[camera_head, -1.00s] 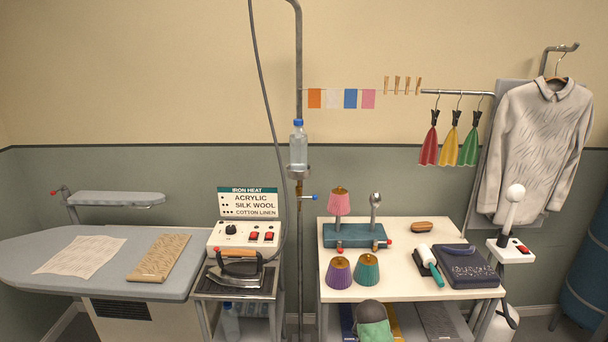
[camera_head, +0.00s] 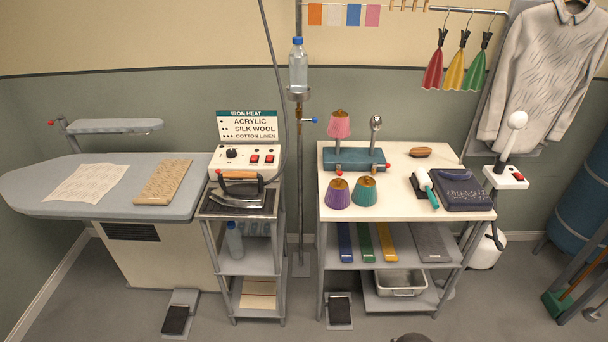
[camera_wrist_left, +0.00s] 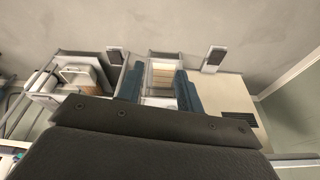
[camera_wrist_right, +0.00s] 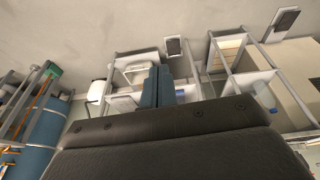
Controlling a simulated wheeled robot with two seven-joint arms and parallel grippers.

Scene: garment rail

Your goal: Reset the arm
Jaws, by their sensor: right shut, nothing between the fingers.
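Neither of my grippers shows in the head view, apart from a small dark rounded shape at its bottom edge. In the left wrist view my left gripper (camera_wrist_left: 158,92) has its two blue fingers spread wide apart, with nothing between them. In the right wrist view my right gripper (camera_wrist_right: 157,85) has its blue fingers together and empty. Both grippers are clear of the furniture, with shelves and floor showing beyond them.
A white-topped table (camera_head: 400,228) holds lampshades and brushes. An ironing board (camera_head: 110,205) and an iron stand (camera_head: 240,212) are to its left. A bottle (camera_head: 298,65) sits on a pole. A sweater (camera_head: 540,70) hangs right. Floor in front is mostly clear.

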